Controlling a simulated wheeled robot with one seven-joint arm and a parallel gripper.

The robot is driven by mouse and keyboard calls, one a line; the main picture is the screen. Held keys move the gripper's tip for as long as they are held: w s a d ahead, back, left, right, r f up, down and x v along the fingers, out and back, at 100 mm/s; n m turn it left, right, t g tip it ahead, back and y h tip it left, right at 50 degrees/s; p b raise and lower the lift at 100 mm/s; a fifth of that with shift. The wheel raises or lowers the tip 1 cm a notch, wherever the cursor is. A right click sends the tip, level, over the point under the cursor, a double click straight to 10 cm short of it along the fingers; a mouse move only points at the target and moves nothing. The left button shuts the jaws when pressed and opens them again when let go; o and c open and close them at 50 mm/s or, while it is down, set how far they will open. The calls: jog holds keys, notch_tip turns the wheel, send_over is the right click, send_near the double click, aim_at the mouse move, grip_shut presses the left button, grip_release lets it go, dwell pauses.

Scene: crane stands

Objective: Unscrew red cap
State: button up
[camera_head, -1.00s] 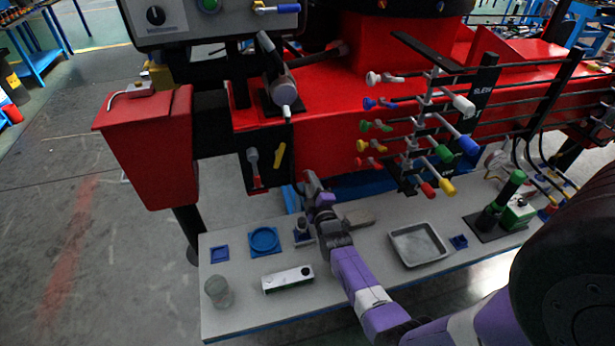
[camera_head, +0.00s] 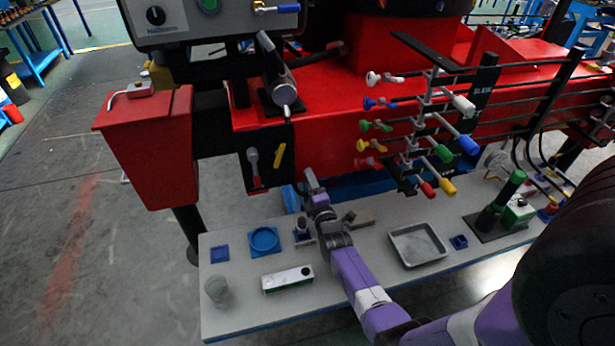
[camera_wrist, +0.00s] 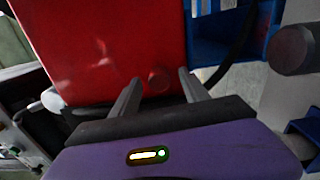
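A small round red cap (camera_wrist: 158,79) sits on the red crane body (camera_wrist: 95,45) in the wrist view. It lies between my fingers, close to the tips; I cannot tell whether they touch it. My gripper (camera_wrist: 159,76) is open, with its two grey fingers apart on either side of the cap. In the head view my gripper (camera_head: 309,177) reaches up to the lower front of the red crane body (camera_head: 335,140), above the grey table (camera_head: 240,311). I cannot make out the cap in the head view.
The table holds a metal tray (camera_head: 392,258), a blue round holder (camera_head: 264,240), a white box (camera_head: 287,279), a glass jar (camera_head: 217,291) and a green-handled tool (camera_head: 497,203). Coloured levers (camera_head: 435,153) stick out at the right above the table. A red bin (camera_head: 148,155) hangs at left.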

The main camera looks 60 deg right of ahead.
jog(key=shift+c, duration=0.7)
